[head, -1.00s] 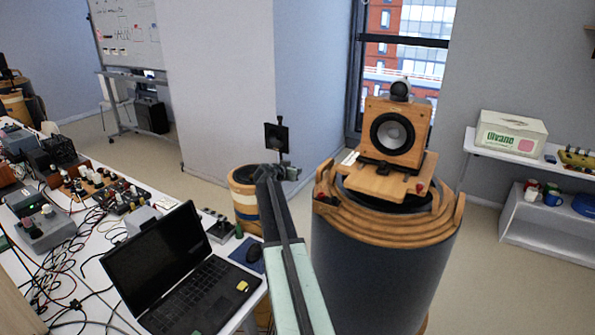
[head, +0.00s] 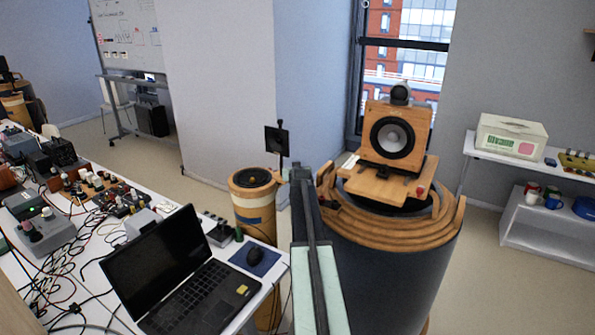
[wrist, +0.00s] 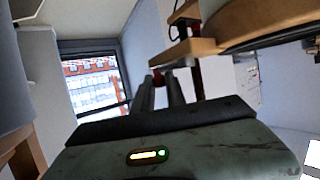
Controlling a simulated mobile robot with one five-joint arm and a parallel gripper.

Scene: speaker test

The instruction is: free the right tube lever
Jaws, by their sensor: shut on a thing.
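The wooden-rimmed dark tube (head: 395,265) stands at the right in the head view, bearing a wooden board with a speaker (head: 394,138). A red-knobbed lever (head: 420,189) shows at the board's right front. Another small red part (head: 331,205) shows at the rim's left. My gripper (head: 300,173) is at the tube's left side, its fingers mostly hidden by my arm. In the wrist view my gripper (wrist: 161,76) is shut, with a small red piece (wrist: 158,81) at its fingertips, seemingly a lever. Which lever it is, I cannot tell for sure.
The wooden rim and a dark post (wrist: 196,78) are close beside my fingers. A smaller tube (head: 253,205) stands left of my arm. A laptop (head: 165,265) and several cabled devices crowd the desk. A shelf (head: 540,235) stands at the far right.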

